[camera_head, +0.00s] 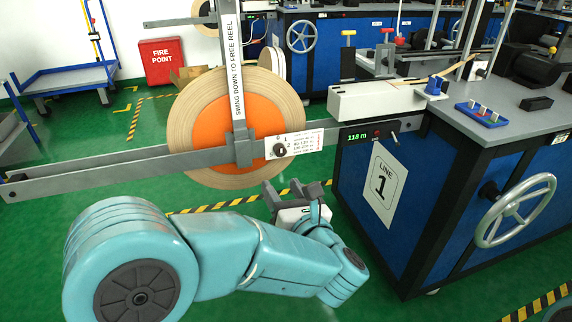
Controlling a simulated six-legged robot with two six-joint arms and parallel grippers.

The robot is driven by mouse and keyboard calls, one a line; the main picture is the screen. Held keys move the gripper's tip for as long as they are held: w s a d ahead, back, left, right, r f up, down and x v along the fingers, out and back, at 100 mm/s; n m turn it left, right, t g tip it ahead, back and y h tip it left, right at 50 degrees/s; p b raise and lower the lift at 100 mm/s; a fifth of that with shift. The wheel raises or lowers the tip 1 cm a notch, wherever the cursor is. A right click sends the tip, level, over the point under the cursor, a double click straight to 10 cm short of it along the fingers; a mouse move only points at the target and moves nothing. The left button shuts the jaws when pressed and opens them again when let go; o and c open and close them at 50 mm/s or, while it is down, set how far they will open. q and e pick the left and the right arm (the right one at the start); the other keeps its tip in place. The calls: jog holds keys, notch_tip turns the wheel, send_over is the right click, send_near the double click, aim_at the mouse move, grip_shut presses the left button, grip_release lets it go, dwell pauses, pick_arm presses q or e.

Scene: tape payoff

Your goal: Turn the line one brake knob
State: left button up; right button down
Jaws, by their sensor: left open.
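The line one brake knob (280,149) is a small black knob on a white printed plate (304,143). The plate is fixed to the grey horizontal bar in front of the tape reel (188,133), which has an orange centre. My left gripper (292,190) is open, with dark fingers, and shows below the plate in the picture. It is apart from the knob and holds nothing that I can see. My left forearm hides part of the gripper. My right gripper is out of view.
An upright arm (238,70) labelled "swing down to free reel" crosses the reel. The blue line 1 bench (450,200) stands at the right, with a handwheel (514,210) on its side. A blue trolley (66,77) and red fire point box (166,60) stand behind.

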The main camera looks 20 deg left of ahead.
pick_arm(q)
jog(key=s+d+t+h+b, duration=0.1)
jog(key=d+b, duration=0.1)
jog(key=d, duration=0.2)
jog(key=b, duration=0.2)
send_near(281, 152)
jog(key=shift+m, duration=0.3)
jog(key=x, duration=0.9)
grip_shut()
